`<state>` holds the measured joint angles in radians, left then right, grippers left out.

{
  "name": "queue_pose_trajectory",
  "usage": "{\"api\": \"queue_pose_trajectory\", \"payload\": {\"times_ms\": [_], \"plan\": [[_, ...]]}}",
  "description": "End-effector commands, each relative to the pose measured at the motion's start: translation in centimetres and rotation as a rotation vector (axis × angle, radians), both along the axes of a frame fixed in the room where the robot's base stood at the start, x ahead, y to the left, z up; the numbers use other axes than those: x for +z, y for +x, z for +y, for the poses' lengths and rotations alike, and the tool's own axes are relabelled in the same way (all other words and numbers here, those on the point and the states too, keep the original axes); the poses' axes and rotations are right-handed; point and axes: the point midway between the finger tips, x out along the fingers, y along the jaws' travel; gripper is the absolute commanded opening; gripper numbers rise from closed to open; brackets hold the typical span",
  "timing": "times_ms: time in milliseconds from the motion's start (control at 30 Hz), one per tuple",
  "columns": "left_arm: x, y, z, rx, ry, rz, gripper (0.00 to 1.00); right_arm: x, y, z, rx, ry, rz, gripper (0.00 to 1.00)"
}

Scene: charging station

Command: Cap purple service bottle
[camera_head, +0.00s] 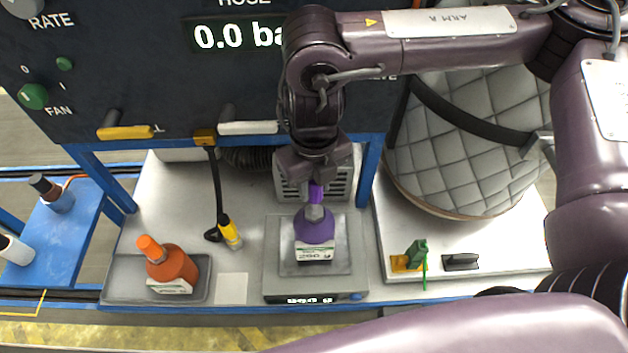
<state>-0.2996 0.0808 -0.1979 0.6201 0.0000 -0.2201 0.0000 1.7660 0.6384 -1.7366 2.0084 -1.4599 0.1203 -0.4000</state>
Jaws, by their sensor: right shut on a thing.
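The purple service bottle (314,228) stands upright on a grey scale-like plate (278,248) at the middle of the bench, with a white label on its front. My right gripper (316,188) comes down from above, directly over the bottle. It is shut on a small purple cap (316,194), mostly hidden by the fingers. A grey part shows between the cap and the bottle's shoulder. I cannot tell whether the cap touches the bottle neck. My left gripper is not in view.
An orange bottle (170,264) with an orange cap stands in a grey tray (118,288) at left. The dark control panel (150,70) rises behind. A green-handled item (417,254) and a quilted grey cover (470,140) are at right.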

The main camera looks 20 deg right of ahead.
Motion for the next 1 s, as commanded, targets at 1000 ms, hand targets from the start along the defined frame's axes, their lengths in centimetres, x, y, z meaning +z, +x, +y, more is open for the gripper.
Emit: {"api": "queue_pose_trajectory", "payload": {"times_ms": [1000], "plan": [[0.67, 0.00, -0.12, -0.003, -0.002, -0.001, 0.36, 0.06, -0.04, 0.01, 0.000, 0.000, 0.001, 0.06]]}}
